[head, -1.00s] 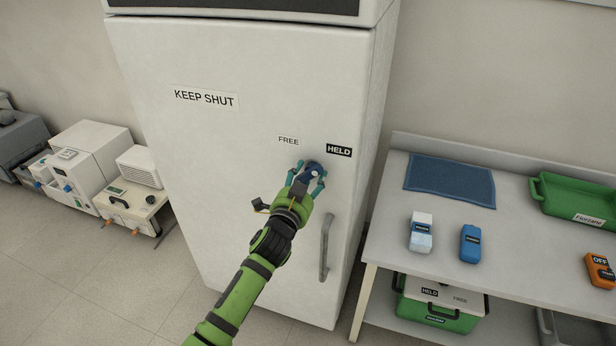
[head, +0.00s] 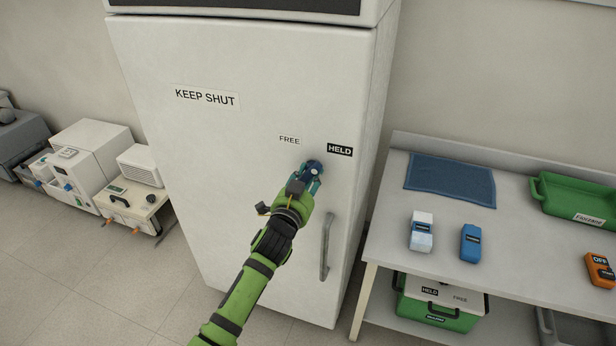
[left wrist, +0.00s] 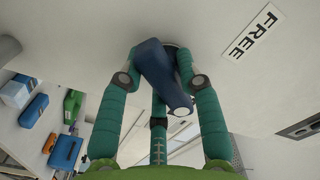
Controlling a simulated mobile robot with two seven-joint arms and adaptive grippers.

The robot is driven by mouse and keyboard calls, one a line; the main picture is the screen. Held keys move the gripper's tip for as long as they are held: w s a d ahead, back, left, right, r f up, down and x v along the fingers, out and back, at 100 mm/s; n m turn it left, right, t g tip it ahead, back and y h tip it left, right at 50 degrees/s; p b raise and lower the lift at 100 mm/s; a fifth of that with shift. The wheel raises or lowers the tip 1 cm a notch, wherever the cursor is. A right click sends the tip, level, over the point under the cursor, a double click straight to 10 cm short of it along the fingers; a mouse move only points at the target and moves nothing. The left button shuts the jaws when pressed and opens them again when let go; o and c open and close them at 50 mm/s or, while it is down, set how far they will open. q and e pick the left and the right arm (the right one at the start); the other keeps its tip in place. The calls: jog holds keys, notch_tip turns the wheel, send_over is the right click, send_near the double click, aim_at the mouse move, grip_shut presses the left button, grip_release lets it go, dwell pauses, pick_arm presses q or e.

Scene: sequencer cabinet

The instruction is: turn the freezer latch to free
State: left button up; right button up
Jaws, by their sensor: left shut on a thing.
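The freezer (head: 200,150) is a tall white cabinet with a "KEEP SHUT" label on its door. Its latch (head: 313,165) is a dark blue knob below the "FREE" label (head: 289,140) and the "HELD" label (head: 340,150). My left gripper (head: 308,178) is at the latch, its teal fingers shut on it. The "FREE" label (left wrist: 252,32) also shows there. The fingers partly hide the latch in the head view. My right gripper is not in view.
A grey door handle (head: 326,248) hangs just below and right of the latch. Lab machines (head: 95,160) stand at left.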

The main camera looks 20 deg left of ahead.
pick_arm(q)
jog(key=n, duration=0.3)
jog(key=n+p, duration=0.1)
jog(key=shift+d+r, duration=0.15)
jog(key=shift+d, duration=0.1)
jog(key=n+p, duration=0.1)
jog(key=n, duration=0.3)
jog(key=shift+d+r, duration=0.1)
jog(key=n, duration=0.2)
jog(key=n+p, duration=0.1)
jog(key=n, duration=0.1)
jog(key=shift+d+r+n, duration=0.1)
jog(key=shift+r+n, duration=0.1)
jog(key=shift+n, duration=0.1)
jog(key=shift+r+n+p, duration=0.15)
jog(key=shift+n+p, duration=0.2)
jog(key=shift+n, duration=1.55)
jog(key=o, duration=1.1)
